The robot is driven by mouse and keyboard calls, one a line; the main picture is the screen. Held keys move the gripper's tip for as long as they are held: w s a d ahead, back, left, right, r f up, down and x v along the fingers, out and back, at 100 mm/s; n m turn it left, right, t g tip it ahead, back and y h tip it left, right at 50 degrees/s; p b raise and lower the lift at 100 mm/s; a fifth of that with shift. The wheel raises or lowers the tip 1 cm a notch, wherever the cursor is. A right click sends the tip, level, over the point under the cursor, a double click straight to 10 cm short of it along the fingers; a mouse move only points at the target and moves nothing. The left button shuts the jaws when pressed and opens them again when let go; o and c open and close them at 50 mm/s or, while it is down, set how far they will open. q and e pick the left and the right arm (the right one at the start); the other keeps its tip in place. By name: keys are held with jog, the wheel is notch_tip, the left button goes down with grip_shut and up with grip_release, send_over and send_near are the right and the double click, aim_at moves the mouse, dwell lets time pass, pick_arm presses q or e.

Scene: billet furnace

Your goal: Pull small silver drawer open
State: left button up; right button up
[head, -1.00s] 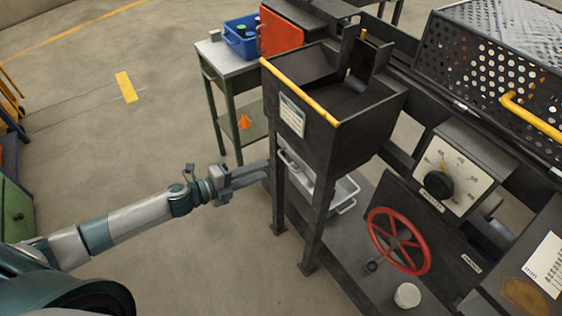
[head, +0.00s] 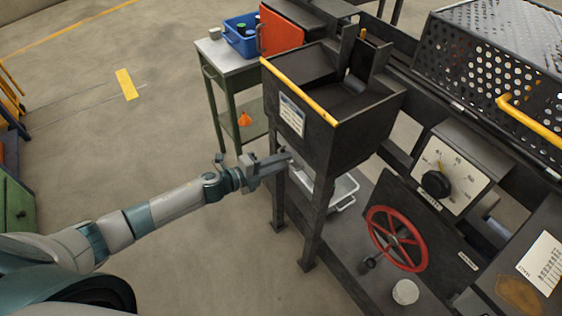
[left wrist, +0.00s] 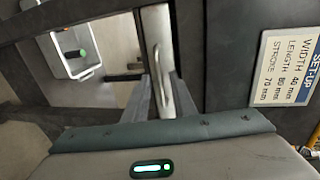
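The small silver drawer shows in the head view as a light front (head: 299,172) under the black hopper, partly hidden by the frame leg and my gripper. In the left wrist view its narrow silver front (left wrist: 155,22) carries a slim bar handle (left wrist: 157,62). My left gripper (head: 283,164) reaches in from the left to the drawer front. In the left wrist view its two fingers (left wrist: 153,84) are a little apart, with their tips at the handle. I cannot tell whether they touch it. My right gripper is not in view.
The black hopper (head: 350,130) with a yellow edge stands above, on dark legs. A light bin (head: 345,192) sits behind the legs. A red handwheel (head: 397,238) and a dial (head: 437,184) are to the right. A side table (head: 228,60) stands behind.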

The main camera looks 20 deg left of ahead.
pick_arm(q)
grip_shut()
dwell(1.2)
